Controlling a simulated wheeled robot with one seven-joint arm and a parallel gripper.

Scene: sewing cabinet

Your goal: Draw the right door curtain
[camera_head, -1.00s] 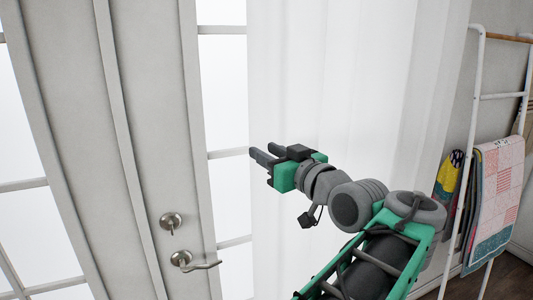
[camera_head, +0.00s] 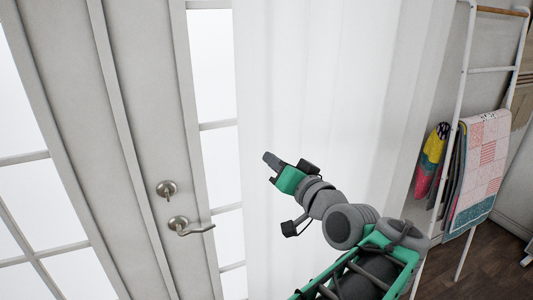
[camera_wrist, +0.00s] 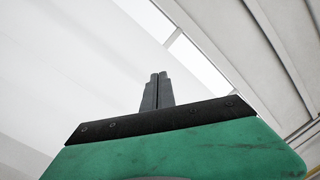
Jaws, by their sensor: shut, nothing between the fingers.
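The right door curtain (camera_head: 330,80) is a sheer white cloth. It hangs in soft folds to the right of the door and covers the right part of the glass. Its left edge runs down beside a strip of bare panes (camera_head: 215,90). My gripper (camera_head: 267,157) is in front of the curtain, a little right of that edge, pointing up and left. In the wrist view its two fingers (camera_wrist: 157,90) are together with nothing between them. The curtain (camera_wrist: 70,75) fills the left of that view. I cannot tell whether the fingertips touch the cloth.
The white door (camera_head: 150,110) has a lever handle (camera_head: 190,226) and a round lock (camera_head: 167,189) at left. A white ladder rack (camera_head: 463,85) with a patchwork quilt (camera_head: 480,170) stands at right. Wooden floor (camera_head: 490,250) shows at lower right.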

